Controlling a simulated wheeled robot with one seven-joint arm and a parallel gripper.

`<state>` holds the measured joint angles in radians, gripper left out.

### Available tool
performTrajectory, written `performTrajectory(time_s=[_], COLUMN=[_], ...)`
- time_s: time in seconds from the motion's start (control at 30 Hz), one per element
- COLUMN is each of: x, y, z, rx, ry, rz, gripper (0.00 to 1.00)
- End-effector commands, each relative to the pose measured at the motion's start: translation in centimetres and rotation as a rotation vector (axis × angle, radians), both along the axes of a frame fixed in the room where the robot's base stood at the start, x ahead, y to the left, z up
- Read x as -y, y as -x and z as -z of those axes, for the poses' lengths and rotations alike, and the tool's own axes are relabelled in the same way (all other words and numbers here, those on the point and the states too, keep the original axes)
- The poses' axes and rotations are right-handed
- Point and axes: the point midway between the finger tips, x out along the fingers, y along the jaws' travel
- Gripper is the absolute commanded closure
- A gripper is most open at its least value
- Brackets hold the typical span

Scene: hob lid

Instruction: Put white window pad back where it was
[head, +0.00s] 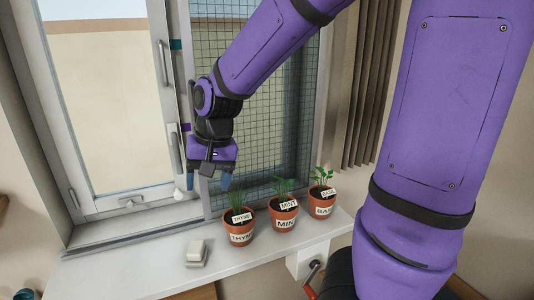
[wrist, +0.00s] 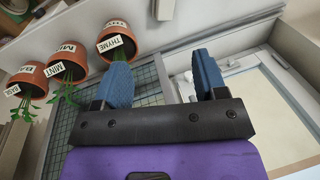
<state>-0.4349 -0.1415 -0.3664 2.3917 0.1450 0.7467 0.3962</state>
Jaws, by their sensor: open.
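A small white block (head: 197,252), apparently the white window pad, lies on the windowsill left of the thyme pot. It looks like two stacked or stepped parts. In the wrist view a white piece (wrist: 165,9) beside the thyme pot seems to be the same block, cut off by the top edge. My gripper (head: 210,181) hangs in front of the window, above and behind the sill block, with its blue fingers pointing down. In the wrist view my gripper (wrist: 165,76) has its fingers apart with nothing between them.
Three terracotta pots stand on the white sill (head: 120,270): thyme (head: 240,239), mint (head: 285,224) and basil (head: 322,207). A mesh screen (head: 275,130) is behind them. The window sash (head: 105,110) with its handle (head: 174,146) is at left. The sill's left part is clear.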

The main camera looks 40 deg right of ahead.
Motion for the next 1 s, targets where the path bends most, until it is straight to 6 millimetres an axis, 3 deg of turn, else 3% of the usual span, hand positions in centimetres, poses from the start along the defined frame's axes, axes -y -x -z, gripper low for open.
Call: performTrajectory(time_s=[0.1, 0.3, 0.6, 0.8, 1.0], x=[1.1, 2.5, 3.7, 3.8, 3.8], y=[2.4, 6.9, 13.1, 14.8, 14.9], z=[-2.9, -6.7, -9.8, -10.3, -10.3], rx=[0.075, 0.197, 0.333, 0.359, 0.359], ry=[-0.001, 0.053, 0.212, 0.272, 0.277], rz=[-0.072, -0.195, -0.334, -0.370, -0.375], gripper=[0.35, 0.35, 0.35, 0.35, 0.35])
